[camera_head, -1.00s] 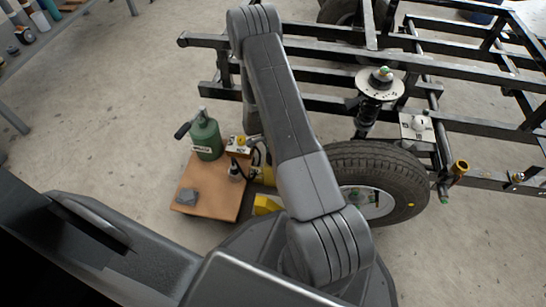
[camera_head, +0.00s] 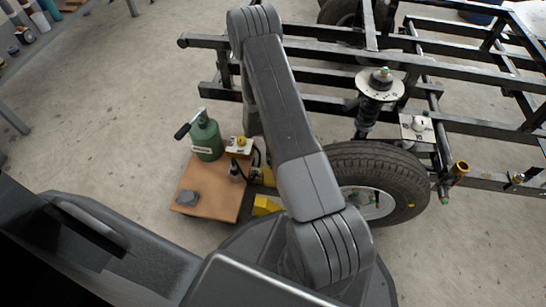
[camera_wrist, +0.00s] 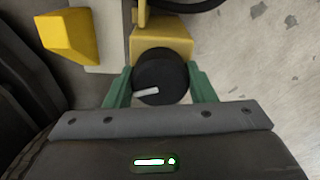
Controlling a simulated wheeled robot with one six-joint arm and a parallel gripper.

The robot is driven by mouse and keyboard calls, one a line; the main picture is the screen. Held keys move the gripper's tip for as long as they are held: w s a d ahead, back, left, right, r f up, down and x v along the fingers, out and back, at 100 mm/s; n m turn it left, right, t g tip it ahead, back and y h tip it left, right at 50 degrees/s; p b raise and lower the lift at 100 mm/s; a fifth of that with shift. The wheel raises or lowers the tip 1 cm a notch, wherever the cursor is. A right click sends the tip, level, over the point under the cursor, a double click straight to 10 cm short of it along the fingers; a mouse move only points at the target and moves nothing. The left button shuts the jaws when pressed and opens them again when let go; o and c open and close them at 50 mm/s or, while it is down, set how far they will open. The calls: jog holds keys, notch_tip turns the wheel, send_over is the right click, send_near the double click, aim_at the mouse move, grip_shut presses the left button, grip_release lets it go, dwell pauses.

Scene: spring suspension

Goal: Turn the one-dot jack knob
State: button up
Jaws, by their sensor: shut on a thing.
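The black round jack knob (camera_wrist: 160,78) has a white pointer line that points to the left and slightly down in the wrist view. It sits at the end of a yellow block (camera_wrist: 160,42). My gripper (camera_wrist: 161,84) has its green fingers on either side of the knob and is shut on it. No dot mark on the knob can be made out. In the head view my arm hides the gripper and the knob; part of the yellow jack (camera_head: 268,176) shows beside the arm.
A yellow wedge (camera_head: 266,204) lies near my base. The tyre (camera_head: 400,170) and black frame (camera_head: 330,105) stand to the right.

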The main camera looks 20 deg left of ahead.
jog(key=o, duration=1)
jog(key=shift+r, duration=0.15)
notch_tip(320, 180, up, 14)
jog(key=p, duration=0.5)
jog(key=shift+f, duration=0.2)
